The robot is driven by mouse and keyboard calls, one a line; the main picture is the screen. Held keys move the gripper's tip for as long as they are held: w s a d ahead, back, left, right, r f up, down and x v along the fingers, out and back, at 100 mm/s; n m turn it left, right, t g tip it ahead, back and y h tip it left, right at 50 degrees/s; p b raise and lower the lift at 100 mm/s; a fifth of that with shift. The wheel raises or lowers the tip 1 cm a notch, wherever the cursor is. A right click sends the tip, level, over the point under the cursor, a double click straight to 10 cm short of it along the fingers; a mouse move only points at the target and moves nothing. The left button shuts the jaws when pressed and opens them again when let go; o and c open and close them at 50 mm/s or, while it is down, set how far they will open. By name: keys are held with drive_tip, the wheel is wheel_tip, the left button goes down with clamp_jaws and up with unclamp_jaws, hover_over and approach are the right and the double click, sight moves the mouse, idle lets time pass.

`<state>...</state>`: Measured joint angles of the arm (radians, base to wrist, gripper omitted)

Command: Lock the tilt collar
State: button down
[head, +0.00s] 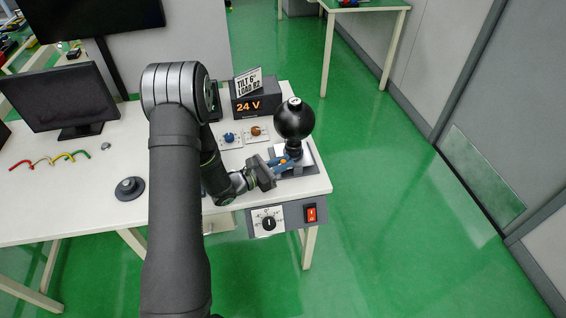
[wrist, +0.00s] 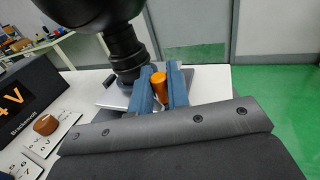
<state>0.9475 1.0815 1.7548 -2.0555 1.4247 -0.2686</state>
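The gimbal camera is a black ball (head: 294,119) on a short dark post, standing on a grey plate (head: 308,166) at the table's right end. Its dark lower post (wrist: 125,50) shows large in the wrist view. A small orange knob (wrist: 160,84) sticks out low beside the post; I take it as the tilt collar's lock. My gripper (wrist: 161,80) has blue fingers, one close on each side of the knob, with almost no gap, and looks shut on it. In the head view my gripper (head: 283,163) is at the foot of the ball's post. The collar's markings are hidden.
A box reading 24 V (head: 256,102) carries a sign behind. Blue (head: 229,137) and orange (head: 256,131) knobs sit on small plates left of the stand. A dial (head: 268,222) and red switch (head: 311,213) are on the front panel. A black puck (head: 129,187) and coloured hooks lie left.

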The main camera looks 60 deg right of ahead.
drive_tip(key=shift+w, duration=0.5)
drive_tip(key=c, duration=1.4)
unclamp_jaws()
drive_tip(key=shift+c, duration=0.2)
drive_tip(key=v, duration=1.7)
drive_tip(key=shift+w+a, duration=0.15)
drive_tip(key=shift+a, duration=0.05)
drive_tip(key=x, duration=1.7)
drive_tip(key=shift+s+d, duration=0.2)
